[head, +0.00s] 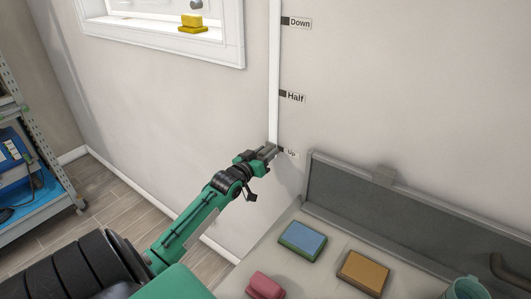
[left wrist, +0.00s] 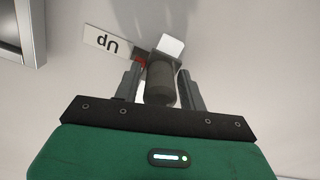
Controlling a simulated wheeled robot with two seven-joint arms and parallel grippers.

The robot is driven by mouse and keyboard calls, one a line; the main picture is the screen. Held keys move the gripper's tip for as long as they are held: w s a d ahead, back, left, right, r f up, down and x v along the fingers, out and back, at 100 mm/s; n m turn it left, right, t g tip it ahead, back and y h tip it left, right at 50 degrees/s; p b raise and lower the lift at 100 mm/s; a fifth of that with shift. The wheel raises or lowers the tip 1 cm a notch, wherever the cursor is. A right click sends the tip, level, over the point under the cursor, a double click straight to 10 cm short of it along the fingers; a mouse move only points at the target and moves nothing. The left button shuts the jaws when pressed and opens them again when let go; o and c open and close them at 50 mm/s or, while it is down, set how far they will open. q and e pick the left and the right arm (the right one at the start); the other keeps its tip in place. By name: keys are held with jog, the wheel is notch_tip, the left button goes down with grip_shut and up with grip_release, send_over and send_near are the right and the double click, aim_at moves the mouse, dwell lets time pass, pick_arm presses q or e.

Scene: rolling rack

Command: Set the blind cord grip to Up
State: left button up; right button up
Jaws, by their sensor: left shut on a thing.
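The blind cord grip (left wrist: 160,84) is a dark grey cylinder between the two fingers of my left gripper (head: 270,149) in the left wrist view. My left gripper is shut on it. The white vertical rail (head: 274,70) runs down the wall, with labels Down (head: 300,22), Half (head: 296,97) and Up (head: 291,154) along its right side. My gripper is at the rail's lower end, level with Up. The Up label (left wrist: 108,44) shows upside down beside the grip in the left wrist view, with a small red mark near it. In the head view my fingers hide the grip.
A grey-backed bench (head: 400,209) at lower right carries a blue-topped block (head: 302,240), an orange-brown block (head: 363,271) and a pink item (head: 265,286). A metal rack (head: 40,115) stands at left. A window (head: 165,38) with yellow sponges (head: 193,23) is above.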

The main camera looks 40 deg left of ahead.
pick_arm(q)
jog(key=o, duration=1)
jog(key=shift+d+f, duration=0.1)
jog(key=shift+f, duration=0.25)
jog(key=shift+o, duration=0.4)
jog(key=s+d+b, duration=0.1)
jog(key=s+b, duration=0.1)
jog(key=s, duration=1.1)
jog(key=shift+s+d+b, duration=0.2)
jog(key=shift+s+b, duration=0.1)
